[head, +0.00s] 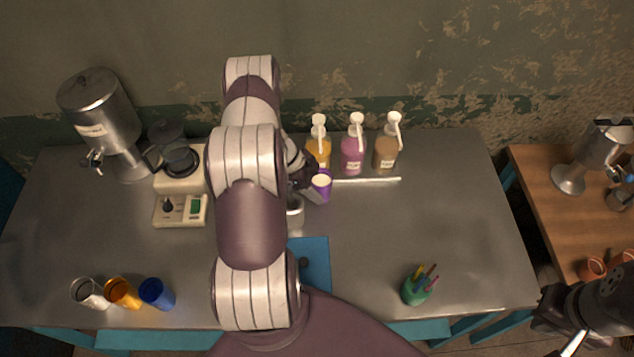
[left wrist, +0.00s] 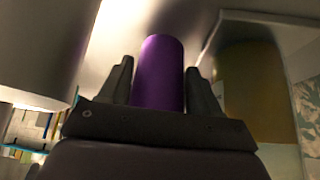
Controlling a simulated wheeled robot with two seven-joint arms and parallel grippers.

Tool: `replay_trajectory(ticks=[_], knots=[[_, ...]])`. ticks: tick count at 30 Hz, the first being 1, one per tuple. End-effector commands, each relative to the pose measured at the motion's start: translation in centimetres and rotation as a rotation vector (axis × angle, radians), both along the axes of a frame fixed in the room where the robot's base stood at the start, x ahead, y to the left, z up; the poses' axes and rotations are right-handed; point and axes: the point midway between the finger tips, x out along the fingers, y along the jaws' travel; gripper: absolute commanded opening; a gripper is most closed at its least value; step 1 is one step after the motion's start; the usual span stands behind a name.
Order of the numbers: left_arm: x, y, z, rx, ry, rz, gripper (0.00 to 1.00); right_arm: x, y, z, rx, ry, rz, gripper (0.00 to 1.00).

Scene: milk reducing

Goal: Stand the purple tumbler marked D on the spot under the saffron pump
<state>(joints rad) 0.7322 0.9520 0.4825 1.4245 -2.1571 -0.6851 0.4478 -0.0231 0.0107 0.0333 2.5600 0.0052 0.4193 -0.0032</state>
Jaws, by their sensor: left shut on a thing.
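The purple tumbler (head: 323,184) stands upright in front of the saffron pump bottle (head: 318,150) at the back of the steel table. My left gripper (head: 312,188) is shut on the tumbler from its left side. In the left wrist view the tumbler (left wrist: 159,75) sits between the two fingers (left wrist: 160,88), with the yellow bottle (left wrist: 248,85) to the right. I cannot read a letter D on the tumbler. The spot under the pump is hidden. My right gripper (head: 574,345) is at the lower right, apart from the table; its fingers are too unclear to judge.
Pink (head: 352,155) and brown (head: 386,152) pump bottles stand to the right of the saffron one, behind a pale strip (head: 370,180). A metal pot (head: 295,212) is close to my left gripper. A pen cup (head: 415,290) stands at front right.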

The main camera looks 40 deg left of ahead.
Motion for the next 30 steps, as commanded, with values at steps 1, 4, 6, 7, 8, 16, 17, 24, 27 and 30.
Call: replay_trajectory(ticks=[1,4,6,7,8,16,17,24,27,30], knots=[[0.0,0.0,-0.2,0.0,-0.001,0.001,0.19,0.0,0.0,0.2,0.0,0.0,0.0,0.0],[0.0,0.1,-0.4,0.001,-0.002,0.0,0.19,0.0,0.0,0.1,0.0,0.0,0.0,0.0],[0.0,0.1,-0.4,0.001,-0.002,0.0,0.19,0.0,0.0,0.1,0.0,0.0,0.0,0.0],[0.0,0.1,-0.4,0.001,-0.002,0.0,0.19,0.0,0.0,0.1,0.0,0.0,0.0,0.0],[0.0,0.1,-0.4,0.001,-0.002,0.0,0.19,0.0,0.0,0.1,0.0,0.0,0.0,0.0],[0.0,0.1,-0.6,0.001,-0.001,0.0,0.74,0.0,0.0,-0.1,0.0,0.0,0.0,0.0],[0.0,0.1,-0.6,0.001,-0.001,0.0,0.74,0.0,0.0,-0.1,0.0,0.0,0.0,0.0],[-0.1,0.5,0.3,0.002,-0.004,0.0,0.74,0.0,0.0,-0.2,0.0,0.0,0.0,0.0],[-0.7,1.7,2.1,0.004,-0.005,0.003,0.74,0.0,0.0,-0.9,0.0,0.0,0.0,0.0],[-1.5,3.0,4.5,0.005,-0.006,0.001,0.74,0.0,0.0,-1.5,0.0,0.0,0.0,0.0]])
